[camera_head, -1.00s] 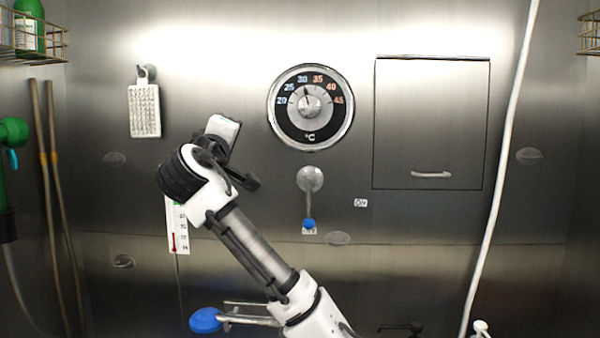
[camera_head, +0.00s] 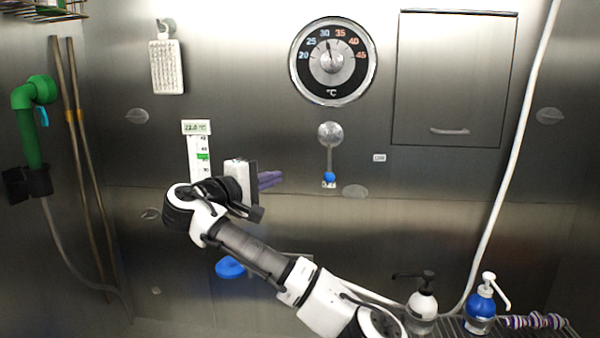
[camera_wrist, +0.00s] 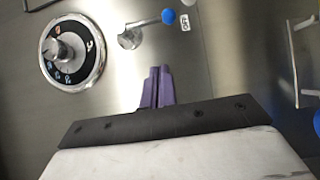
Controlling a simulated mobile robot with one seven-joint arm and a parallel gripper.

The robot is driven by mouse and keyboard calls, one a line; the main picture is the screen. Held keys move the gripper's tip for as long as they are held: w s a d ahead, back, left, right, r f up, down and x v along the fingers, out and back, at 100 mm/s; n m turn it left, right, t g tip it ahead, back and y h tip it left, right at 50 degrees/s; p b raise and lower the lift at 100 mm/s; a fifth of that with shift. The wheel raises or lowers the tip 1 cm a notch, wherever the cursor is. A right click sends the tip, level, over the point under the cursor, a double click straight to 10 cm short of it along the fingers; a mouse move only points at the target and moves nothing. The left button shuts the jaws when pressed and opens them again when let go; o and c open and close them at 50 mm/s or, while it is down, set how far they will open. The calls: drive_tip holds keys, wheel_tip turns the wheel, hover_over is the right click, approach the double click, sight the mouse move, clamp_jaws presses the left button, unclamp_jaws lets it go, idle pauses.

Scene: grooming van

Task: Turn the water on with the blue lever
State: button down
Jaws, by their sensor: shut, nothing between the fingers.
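The lever (camera_head: 329,150) is a metal arm on a round pivot on the steel wall. It hangs straight down, its blue knob (camera_head: 329,177) over a small label. In the wrist view the lever (camera_wrist: 147,27) lies beyond my fingertips, and the label beside its blue knob (camera_wrist: 168,16) reads OFF. A small ON label (camera_head: 379,157) is to the right of the lever. My gripper (camera_head: 280,178) has purple fingers pressed together with nothing between them. It is left of the knob at about its height, apart from it. The fingers also show in the wrist view (camera_wrist: 157,68).
A round temperature dial (camera_head: 333,62) is above the lever, and a cabinet door (camera_head: 447,85) is at upper right. A thermometer strip (camera_head: 198,155) hangs behind my wrist. Pump bottles (camera_head: 422,305) stand at lower right. A white hose (camera_head: 510,140) runs down the right side.

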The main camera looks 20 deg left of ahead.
drive_tip(key=p, duration=0.4)
approach(330, 156)
drive_tip(key=w+a+f, duration=0.2)
drive_tip(key=w+a, duration=0.1)
drive_tip(key=w, duration=0.2)
drive_tip(key=d, duration=0.1)
drive_tip(key=w+d+p, duration=0.1)
drive_tip(key=d, duration=0.1)
drive_tip(key=shift+w+d+f, duration=0.25)
drive_tip(key=shift+w+f, duration=0.1)
drive_tip(key=shift+w, duration=0.05)
drive_tip(key=shift+w+d+f, duration=0.1)
drive_tip(key=shift+d+f, duration=0.05)
